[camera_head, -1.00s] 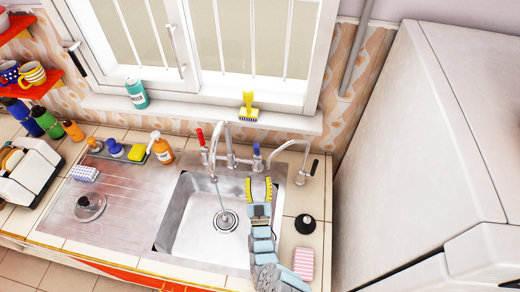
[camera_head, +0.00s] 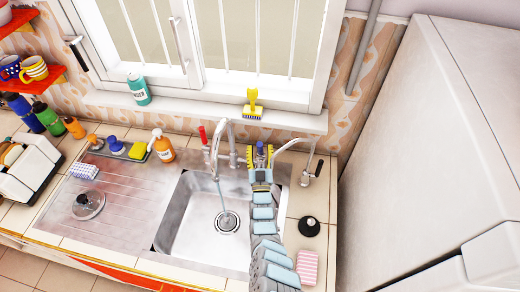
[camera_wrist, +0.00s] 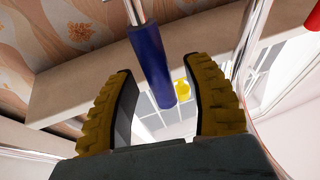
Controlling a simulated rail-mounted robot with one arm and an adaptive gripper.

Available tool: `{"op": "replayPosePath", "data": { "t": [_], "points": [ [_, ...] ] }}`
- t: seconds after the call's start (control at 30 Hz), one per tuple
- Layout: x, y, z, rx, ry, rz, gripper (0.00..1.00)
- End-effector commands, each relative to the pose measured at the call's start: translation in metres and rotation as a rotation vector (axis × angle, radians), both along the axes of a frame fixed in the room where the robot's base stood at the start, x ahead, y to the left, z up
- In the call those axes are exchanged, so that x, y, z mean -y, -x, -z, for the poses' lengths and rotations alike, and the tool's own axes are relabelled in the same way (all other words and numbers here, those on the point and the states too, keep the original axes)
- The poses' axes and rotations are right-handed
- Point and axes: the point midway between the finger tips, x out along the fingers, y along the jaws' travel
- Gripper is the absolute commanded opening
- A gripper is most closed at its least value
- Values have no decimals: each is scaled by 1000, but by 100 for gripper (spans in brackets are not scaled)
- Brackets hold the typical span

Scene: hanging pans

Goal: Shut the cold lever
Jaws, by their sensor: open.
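The cold lever (camera_head: 260,147) is the blue handle on the right side of the sink tap (camera_head: 219,150). In the wrist view the blue lever (camera_wrist: 151,62) stands between my two yellow finger pads, with visible gaps on both sides. My gripper (camera_head: 260,155) is open around the lever, and its pads do not appear to press on it. The lever's base is partly hidden behind my gripper in the head view. A thin stream of water runs from the spout into the sink (camera_head: 190,215).
The red lever (camera_head: 203,134) stands on the tap's left side. A small curved tap (camera_head: 296,139) with a black handle is close on the right. A yellow brush (camera_head: 252,104) stands on the windowsill. A black stopper (camera_head: 309,226) and pink sponge (camera_head: 307,267) lie on the right counter.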

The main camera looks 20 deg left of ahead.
Motion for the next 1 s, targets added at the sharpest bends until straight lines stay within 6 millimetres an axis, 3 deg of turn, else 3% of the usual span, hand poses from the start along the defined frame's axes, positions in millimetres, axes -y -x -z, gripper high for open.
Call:
{"op": "replayPosePath", "data": {
  "t": [0.4,0.57,0.6,1.0],
  "points": [
    [-2,-5,-3,0,-1,1,48],
    [-2,-5,-3,0,0,0,2],
    [-2,-5,-3,0,0,0,0],
    [-3,-8,-8,-37,8,0,0]
  ]
}}
